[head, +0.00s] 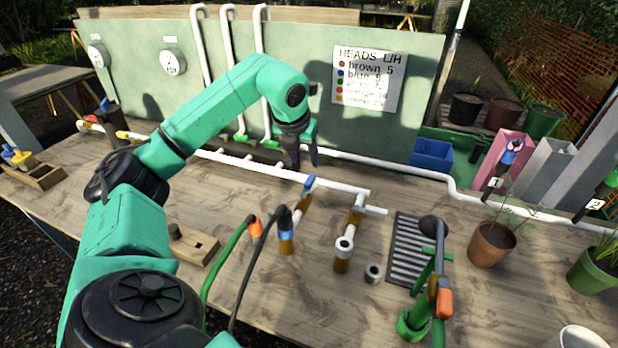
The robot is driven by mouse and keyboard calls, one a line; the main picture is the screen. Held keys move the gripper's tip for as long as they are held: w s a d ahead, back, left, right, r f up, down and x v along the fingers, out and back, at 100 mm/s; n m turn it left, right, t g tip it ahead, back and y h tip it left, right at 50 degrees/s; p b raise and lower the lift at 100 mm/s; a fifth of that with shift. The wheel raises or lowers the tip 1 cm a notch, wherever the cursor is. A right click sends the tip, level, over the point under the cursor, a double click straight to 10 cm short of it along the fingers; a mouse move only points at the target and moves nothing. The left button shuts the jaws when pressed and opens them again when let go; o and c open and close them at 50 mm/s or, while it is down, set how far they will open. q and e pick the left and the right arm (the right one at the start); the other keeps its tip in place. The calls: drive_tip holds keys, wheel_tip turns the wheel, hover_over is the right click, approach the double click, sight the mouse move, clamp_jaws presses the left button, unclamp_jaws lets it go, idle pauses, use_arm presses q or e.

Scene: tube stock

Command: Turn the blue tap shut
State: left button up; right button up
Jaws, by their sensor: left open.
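The blue tap's small blue handle (309,182) sits on a short brass and white branch pipe (303,203) coming off the white pipe line on the bench. Its exact angle to the pipe is too small to tell. My left gripper (305,160) points down just above and behind the blue handle, with its dark fingers apart and nothing seen between them. I cannot tell whether a finger touches the handle. My right gripper is not in view.
A brass fitting with a blue band (286,236) and a dark hose stand in front of the tap. A green panel (370,125) rises behind.

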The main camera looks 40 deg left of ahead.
sight(310, 178)
use_arm(q)
drive_tip(key=p+x, duration=0.1)
drive_tip(key=x, duration=0.8)
drive_tip(key=shift+w+a+f+p, duration=0.1)
drive_tip(key=shift+w+f+p, duration=0.05)
drive_tip(key=shift+f+p, duration=0.15)
clamp_jaws()
idle(0.7)
